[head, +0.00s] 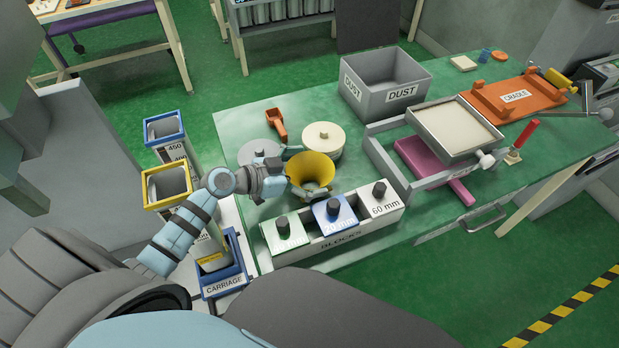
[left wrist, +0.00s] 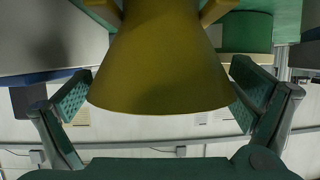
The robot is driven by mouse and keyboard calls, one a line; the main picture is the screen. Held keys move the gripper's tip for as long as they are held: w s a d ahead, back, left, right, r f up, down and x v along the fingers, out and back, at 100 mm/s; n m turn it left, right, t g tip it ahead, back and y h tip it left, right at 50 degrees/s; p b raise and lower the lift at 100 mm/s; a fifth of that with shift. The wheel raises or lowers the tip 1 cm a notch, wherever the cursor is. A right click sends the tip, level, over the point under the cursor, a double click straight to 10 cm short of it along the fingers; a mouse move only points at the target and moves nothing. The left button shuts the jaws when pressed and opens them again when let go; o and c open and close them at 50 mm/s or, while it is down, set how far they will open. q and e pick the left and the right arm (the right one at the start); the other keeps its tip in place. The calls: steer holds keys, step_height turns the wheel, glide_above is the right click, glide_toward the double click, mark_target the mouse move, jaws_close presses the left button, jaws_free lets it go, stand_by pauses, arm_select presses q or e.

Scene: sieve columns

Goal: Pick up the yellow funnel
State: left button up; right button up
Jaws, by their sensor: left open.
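The yellow funnel (head: 311,167) stands wide mouth up on the green bench, just behind the blocks rack in the head view. My left gripper (head: 289,169) reaches it from the left. In the left wrist view the funnel (left wrist: 160,65) fills the middle, between the two open fingers of my left gripper (left wrist: 160,98). My right gripper does not show.
The blocks rack (head: 345,243) with labelled blocks stands close in front of the funnel. A cream round lidded piece (head: 323,138) and an orange scoop (head: 277,125) lie behind it. A grey dust box (head: 384,84) stands farther back. The carriage (head: 223,285) is at the left.

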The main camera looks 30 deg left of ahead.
arm_select(q)
steer(key=shift+w+d+f, duration=0.1)
steer(key=shift+w+f, duration=0.05)
steer(key=shift+w, duration=0.1)
steer(key=shift+s, duration=0.1)
steer(key=c, duration=1)
steer(key=shift+c, duration=0.2)
